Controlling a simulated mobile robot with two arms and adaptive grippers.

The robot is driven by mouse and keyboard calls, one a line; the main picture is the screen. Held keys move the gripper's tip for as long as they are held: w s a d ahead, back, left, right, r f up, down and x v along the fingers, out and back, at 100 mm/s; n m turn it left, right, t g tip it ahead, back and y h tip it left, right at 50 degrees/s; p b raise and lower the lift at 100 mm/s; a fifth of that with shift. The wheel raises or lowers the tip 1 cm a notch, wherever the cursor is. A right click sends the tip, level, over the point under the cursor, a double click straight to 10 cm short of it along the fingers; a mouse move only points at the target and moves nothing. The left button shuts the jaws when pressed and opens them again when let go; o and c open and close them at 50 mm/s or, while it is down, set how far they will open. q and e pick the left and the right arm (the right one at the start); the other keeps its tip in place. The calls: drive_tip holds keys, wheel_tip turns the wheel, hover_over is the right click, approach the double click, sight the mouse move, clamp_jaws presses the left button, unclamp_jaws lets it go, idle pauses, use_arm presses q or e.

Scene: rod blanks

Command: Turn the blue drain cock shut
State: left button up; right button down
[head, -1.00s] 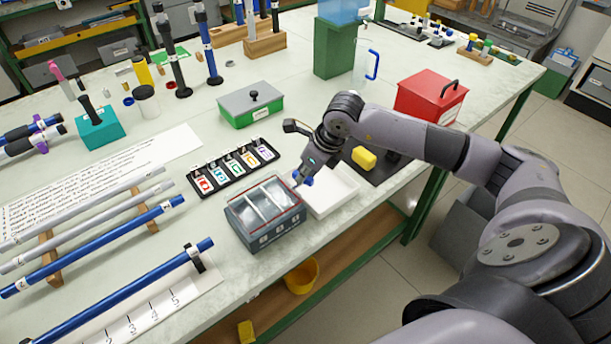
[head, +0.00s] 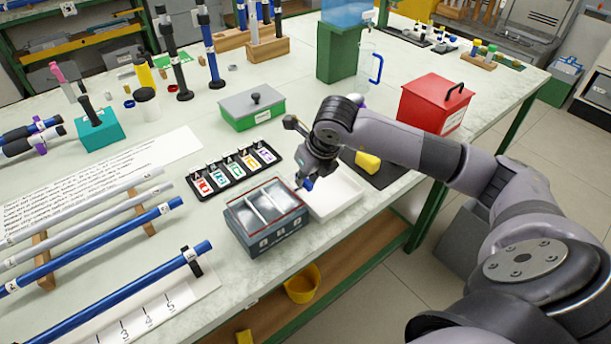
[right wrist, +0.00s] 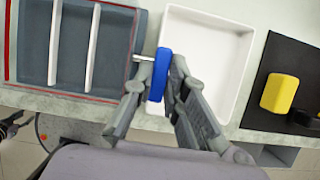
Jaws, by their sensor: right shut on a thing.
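The blue drain cock (head: 307,184) sticks out from the right side of the dark grey three-compartment tank (head: 265,238). In the right wrist view the cock is a blue handle (right wrist: 160,72) on a short metal stem that runs left to the tank wall. My right gripper (head: 308,180) is shut on the blue handle, with one finger on each side of it (right wrist: 160,88). In the right wrist view the handle's long side points nearly up and down the picture. My left gripper does not show.
A white tray (head: 345,207) lies right beside the tank, under the gripper. A yellow block (head: 367,162) rests on a black mat. A yellow bucket (head: 301,291) is below the table edge.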

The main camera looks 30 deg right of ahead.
drive_tip(key=c, duration=1.6)
unclamp_jaws()
